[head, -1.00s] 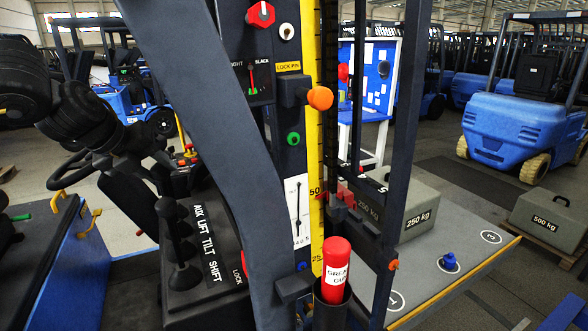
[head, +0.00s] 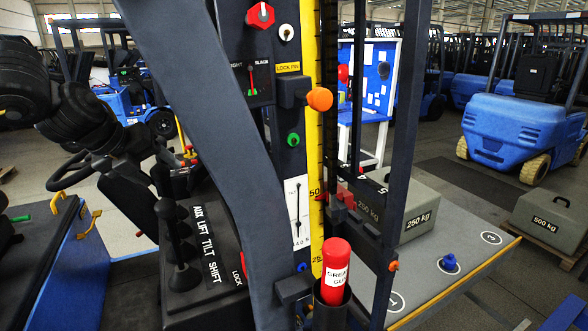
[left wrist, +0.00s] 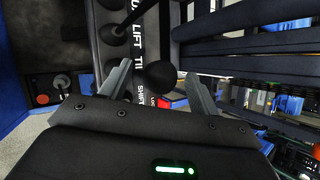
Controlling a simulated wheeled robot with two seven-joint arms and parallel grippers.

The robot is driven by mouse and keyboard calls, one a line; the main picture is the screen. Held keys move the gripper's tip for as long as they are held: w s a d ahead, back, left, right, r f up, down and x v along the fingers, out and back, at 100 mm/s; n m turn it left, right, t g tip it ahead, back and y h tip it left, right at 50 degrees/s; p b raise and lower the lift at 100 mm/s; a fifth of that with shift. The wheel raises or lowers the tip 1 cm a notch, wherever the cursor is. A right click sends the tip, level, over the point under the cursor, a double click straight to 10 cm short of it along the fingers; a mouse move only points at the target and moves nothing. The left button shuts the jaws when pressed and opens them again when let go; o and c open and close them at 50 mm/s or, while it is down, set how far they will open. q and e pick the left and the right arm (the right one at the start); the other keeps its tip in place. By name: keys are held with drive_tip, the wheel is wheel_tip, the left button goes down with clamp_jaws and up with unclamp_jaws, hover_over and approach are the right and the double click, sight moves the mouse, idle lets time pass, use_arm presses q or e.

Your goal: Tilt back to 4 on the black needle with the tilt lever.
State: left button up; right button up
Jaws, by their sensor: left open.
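The label strip (head: 207,243) reads AUX, LIFT, TILT, SHIFT beside a row of black ball-topped levers (head: 166,208). My left gripper (head: 168,160) is above the far part of this row in the head view, its fingers hard to make out. In the left wrist view my left gripper (left wrist: 158,88) is open, with a black knob (left wrist: 160,75) between its spread fingers. I cannot tell whether they touch it, or for sure which lever it tops. A white gauge (head: 297,215) on the mast panel has a thin black needle; its reading is too small to tell. My right gripper is not in view.
A dark slanted beam (head: 205,120) stands between the levers and the gauge. An orange knob (head: 319,99) and a red grease tube (head: 335,262) are by the mast. A 250 kg weight (head: 405,208) sits on the grey platform. A steering wheel (head: 72,172) is left of the levers.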

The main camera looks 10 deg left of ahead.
use_arm(q)
drive_tip(key=p+v, duration=0.3)
drive_tip(key=v, duration=0.7)
drive_tip(key=shift+f, duration=0.1)
idle(0.3)
